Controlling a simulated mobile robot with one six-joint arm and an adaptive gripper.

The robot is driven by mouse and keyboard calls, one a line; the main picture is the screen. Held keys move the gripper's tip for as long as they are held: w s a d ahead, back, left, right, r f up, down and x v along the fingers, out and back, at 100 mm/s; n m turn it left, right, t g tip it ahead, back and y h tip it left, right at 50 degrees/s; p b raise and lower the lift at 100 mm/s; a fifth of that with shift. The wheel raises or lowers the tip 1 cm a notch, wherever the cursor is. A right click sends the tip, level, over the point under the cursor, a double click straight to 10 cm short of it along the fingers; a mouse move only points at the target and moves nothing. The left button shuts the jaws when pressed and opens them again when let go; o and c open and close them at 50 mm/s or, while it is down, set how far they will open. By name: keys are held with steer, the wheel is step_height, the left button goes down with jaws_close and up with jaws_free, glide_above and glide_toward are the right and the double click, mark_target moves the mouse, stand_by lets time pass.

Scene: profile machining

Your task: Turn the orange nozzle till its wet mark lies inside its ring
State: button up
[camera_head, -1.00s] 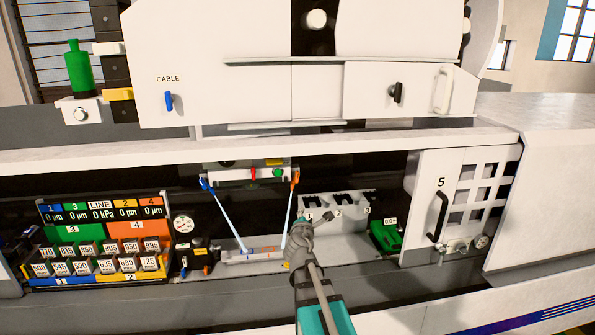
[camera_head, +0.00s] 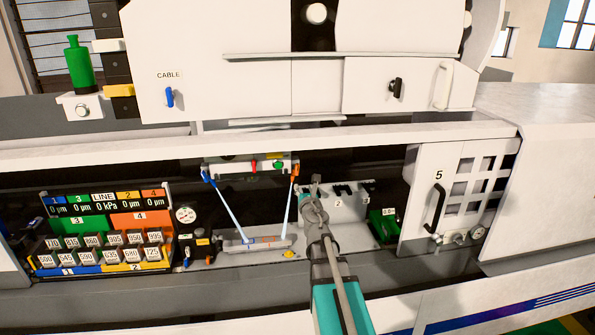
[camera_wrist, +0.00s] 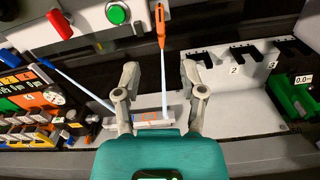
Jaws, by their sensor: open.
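The orange nozzle (camera_head: 295,172) hangs at the right end of the overhead bar; it also shows at the top of the wrist view (camera_wrist: 160,26). A pale jet runs from it down to the light plate (camera_head: 232,246). The plate's orange ring marking (camera_wrist: 148,124) is small and partly hidden by my wrist. The jet lands near its right side; I cannot tell whether the wet mark lies inside. My gripper (camera_wrist: 160,72) is open and empty, its fingers either side of the jet in the picture, below the nozzle. In the head view my gripper (camera_head: 315,190) appears just right of the nozzle.
A blue nozzle (camera_head: 208,176) with its own jet is at the bar's left end. A red knob (camera_wrist: 58,22) and green button (camera_wrist: 117,13) sit on the bar. A numbered holder (camera_wrist: 235,90) and green device (camera_head: 383,226) stand right. A block display (camera_head: 105,225) is left.

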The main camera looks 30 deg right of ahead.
mark_target(298, 170)
steer(key=x, duration=1.3)
steer(key=shift+w+d, duration=0.1)
steer(key=shift+w, duration=0.2)
jaws_close()
